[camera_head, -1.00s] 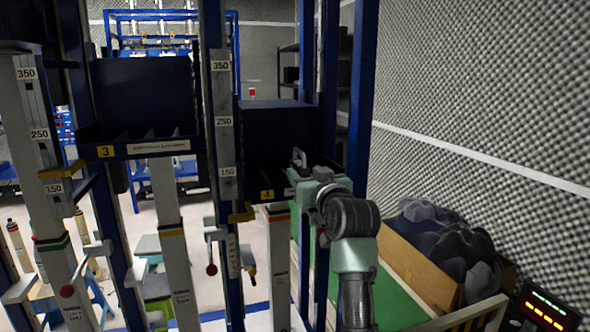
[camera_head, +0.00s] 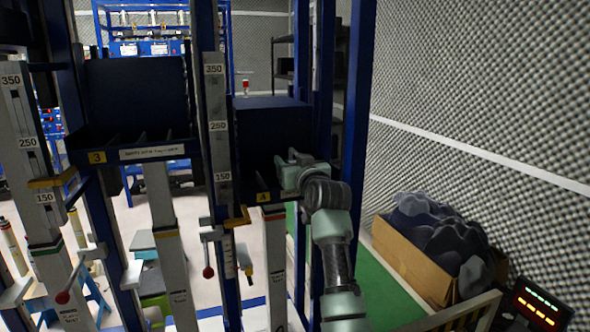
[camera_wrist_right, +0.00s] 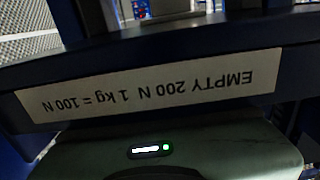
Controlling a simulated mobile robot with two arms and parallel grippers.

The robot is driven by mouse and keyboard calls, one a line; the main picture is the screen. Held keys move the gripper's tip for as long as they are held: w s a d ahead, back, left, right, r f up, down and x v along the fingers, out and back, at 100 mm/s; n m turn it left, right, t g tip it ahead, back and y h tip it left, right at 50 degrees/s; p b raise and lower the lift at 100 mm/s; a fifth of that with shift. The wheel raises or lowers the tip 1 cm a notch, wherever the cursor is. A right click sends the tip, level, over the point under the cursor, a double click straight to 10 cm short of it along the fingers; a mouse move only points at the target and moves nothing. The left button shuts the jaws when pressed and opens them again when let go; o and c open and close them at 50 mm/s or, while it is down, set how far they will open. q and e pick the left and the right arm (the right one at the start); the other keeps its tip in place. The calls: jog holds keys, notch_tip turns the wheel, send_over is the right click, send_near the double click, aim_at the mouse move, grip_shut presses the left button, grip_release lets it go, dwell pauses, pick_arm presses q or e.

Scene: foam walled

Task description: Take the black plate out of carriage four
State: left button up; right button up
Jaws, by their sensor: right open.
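Carriage four (camera_head: 263,197), marked with a yellow 4, is a dark box-like carriage with a tall back panel, right of centre in the head view. My right gripper (camera_head: 287,162) is open at its right front side, by the front lip. The black plate cannot be told apart from the dark inside of the carriage. The right wrist view shows a dark edge with a white label (camera_wrist_right: 150,85) reading upside down "EMPTY 200 N 1 kg = 100 N", close above my grey-green wrist body. The fingertips are hidden there. My left gripper is not in view.
Carriage three (camera_head: 97,157) with dividers stands to the left. Blue posts and scaled columns (camera_head: 218,125) flank the carriages; a blue post (camera_head: 358,100) stands close right of my arm. A box of dark foam lumps (camera_head: 410,262) sits on the right floor.

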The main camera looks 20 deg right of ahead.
grip_shut()
dwell(1.4)
jog(key=shift+r, duration=0.2)
